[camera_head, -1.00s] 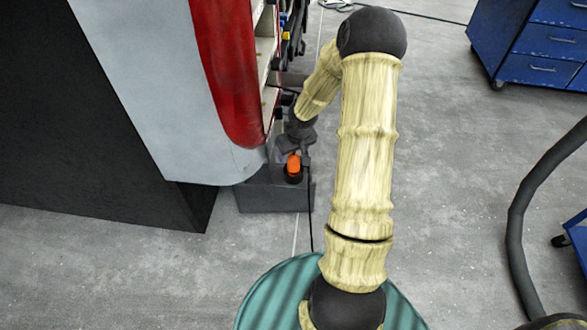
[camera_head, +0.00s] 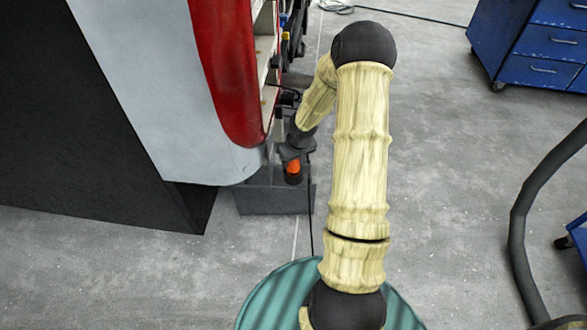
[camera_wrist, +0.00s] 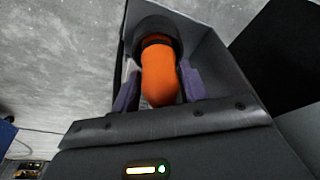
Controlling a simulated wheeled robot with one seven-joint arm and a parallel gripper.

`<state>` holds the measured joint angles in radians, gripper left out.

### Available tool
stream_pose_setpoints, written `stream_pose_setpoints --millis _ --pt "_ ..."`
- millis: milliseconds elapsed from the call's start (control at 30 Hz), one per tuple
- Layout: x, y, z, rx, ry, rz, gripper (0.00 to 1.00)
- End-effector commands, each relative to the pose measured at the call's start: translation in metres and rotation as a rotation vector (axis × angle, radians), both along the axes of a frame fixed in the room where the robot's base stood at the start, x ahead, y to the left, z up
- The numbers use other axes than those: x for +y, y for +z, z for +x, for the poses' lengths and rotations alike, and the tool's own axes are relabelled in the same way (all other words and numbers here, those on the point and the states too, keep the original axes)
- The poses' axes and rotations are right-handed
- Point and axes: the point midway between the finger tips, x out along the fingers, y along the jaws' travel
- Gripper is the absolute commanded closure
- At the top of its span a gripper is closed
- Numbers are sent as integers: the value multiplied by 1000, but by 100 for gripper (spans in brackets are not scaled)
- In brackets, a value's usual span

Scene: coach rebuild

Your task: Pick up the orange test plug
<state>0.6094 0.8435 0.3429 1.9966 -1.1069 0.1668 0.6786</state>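The orange test plug (camera_head: 293,167) has an orange body and a dark end, and it sits at the grey box by the lower edge of the coach side. In the wrist view the plug (camera_wrist: 159,75) lies between the two purple-padded fingers of my gripper (camera_wrist: 157,88). The fingers stand on either side of it, and a narrow gap seems to show beside the plug. In the head view my gripper (camera_head: 296,153) is right above the plug and hides its top. Whether the pads touch the plug is unclear.
The grey box (camera_head: 272,203) stands on the floor under the red and grey coach panel (camera_head: 225,75). A dark block (camera_head: 90,130) lies to the left. A blue drawer cabinet (camera_head: 540,45) and a thick dark hose (camera_head: 520,220) are at the right. Floor between is clear.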

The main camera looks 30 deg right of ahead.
Motion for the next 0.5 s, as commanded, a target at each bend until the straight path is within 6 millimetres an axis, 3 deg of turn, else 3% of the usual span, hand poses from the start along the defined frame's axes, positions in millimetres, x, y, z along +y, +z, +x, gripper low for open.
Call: stream_pose_setpoints --millis 33,167,200,500 --pt "0 0 0 0 0 0 66" --pt "0 0 0 0 0 0 92" --pt "0 0 0 -1 0 0 94" --pt "0 6 0 -2 -1 -1 94"
